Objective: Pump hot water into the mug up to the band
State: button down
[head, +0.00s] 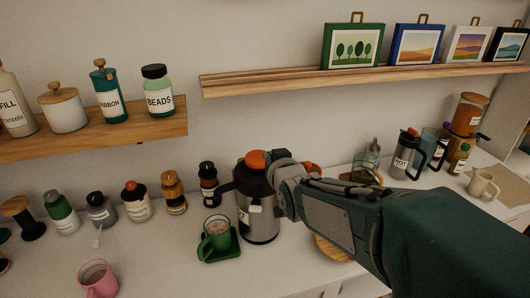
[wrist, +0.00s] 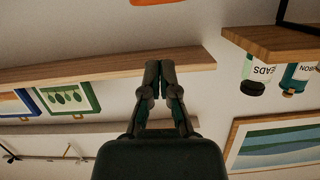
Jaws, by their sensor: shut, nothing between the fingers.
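A steel pump flask (head: 259,222) with a dark top and an orange cap (head: 257,159) stands upright at the centre of the counter in the head view. My gripper (wrist: 160,66) is shut and empty in the wrist view. Its fingertips are hidden in the head view.
Bottles and jars line the counter at left, with a pink mug (head: 97,280) in front. A steel jug labelled HOT (head: 405,155) and a cream mug (head: 483,186) stand right. A wooden shelf (head: 90,138) with jars and a picture ledge (head: 280,82) hang above.

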jog(key=shift+v, duration=1.25)
jog(key=shift+d+r, duration=0.1)
jog(key=shift+s+d+r, duration=0.15)
jog(key=shift+r, duration=0.7)
send_over(258, 159)
jog(key=d, duration=0.1)
notch_tip(258, 159, down, 2)
jog(key=shift+s+d+f, duration=0.1)
jog(key=shift+f, duration=0.1)
notch_tip(258, 159, down, 3)
jog(key=shift+r, duration=0.2)
jog(key=shift+f, duration=0.7)
